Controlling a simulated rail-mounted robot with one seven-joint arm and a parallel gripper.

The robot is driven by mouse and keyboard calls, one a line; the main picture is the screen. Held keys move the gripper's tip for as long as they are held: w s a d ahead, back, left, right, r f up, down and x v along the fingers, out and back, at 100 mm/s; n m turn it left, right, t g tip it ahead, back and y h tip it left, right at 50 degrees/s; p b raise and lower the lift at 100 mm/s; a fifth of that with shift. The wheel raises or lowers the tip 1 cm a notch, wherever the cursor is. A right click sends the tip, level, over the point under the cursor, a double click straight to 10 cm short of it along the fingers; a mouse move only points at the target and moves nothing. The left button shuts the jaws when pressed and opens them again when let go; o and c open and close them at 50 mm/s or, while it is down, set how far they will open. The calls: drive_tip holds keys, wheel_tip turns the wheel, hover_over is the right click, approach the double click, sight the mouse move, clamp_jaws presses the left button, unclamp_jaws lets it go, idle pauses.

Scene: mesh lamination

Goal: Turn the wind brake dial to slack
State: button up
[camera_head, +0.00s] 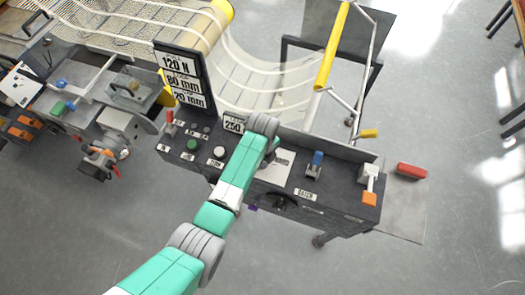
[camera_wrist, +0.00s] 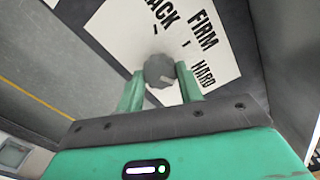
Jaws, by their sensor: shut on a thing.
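The wind brake dial (camera_wrist: 159,67) is a small dark grey faceted knob in the wrist view. It stands in front of a white label plate (camera_wrist: 118,32) with the words FIRM and HARD and a cut-off word ending in ACK. My gripper (camera_wrist: 160,76) has its two green fingers on either side of the knob, shut on it. I cannot tell which mark the dial points at. In the head view the white label plate (camera_head: 281,160) shows on the dark console, while my arm hides the dial and my fingertips.
The dark console (camera_head: 336,190) carries a blue-handled lever (camera_head: 317,160), an orange-ended lever (camera_head: 369,190), a red-handled lever (camera_head: 169,118) and several buttons. A sign board (camera_head: 183,80) stands at its back left. A red block (camera_head: 411,170) lies at the right.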

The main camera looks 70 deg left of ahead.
drive_tip(key=shift+r, duration=0.1)
drive_tip(key=shift+n+p, duration=0.65)
drive_tip(key=shift+n, duration=0.45)
drive_tip(key=n+p, duration=0.1)
drive_tip(key=n, duration=0.3)
drive_tip(key=shift+n, duration=0.3)
drive_tip(key=n+p, duration=0.1)
drive_tip(key=n, duration=0.2)
drive_tip(key=shift+n, duration=0.3)
drive_tip(key=n, duration=0.3)
drive_tip(key=shift+n+p, duration=0.3)
drive_tip(key=shift+n, duration=0.1)
drive_tip(key=n, duration=0.5)
drive_tip(key=shift+n+p, duration=0.3)
drive_tip(key=shift+n, duration=2)
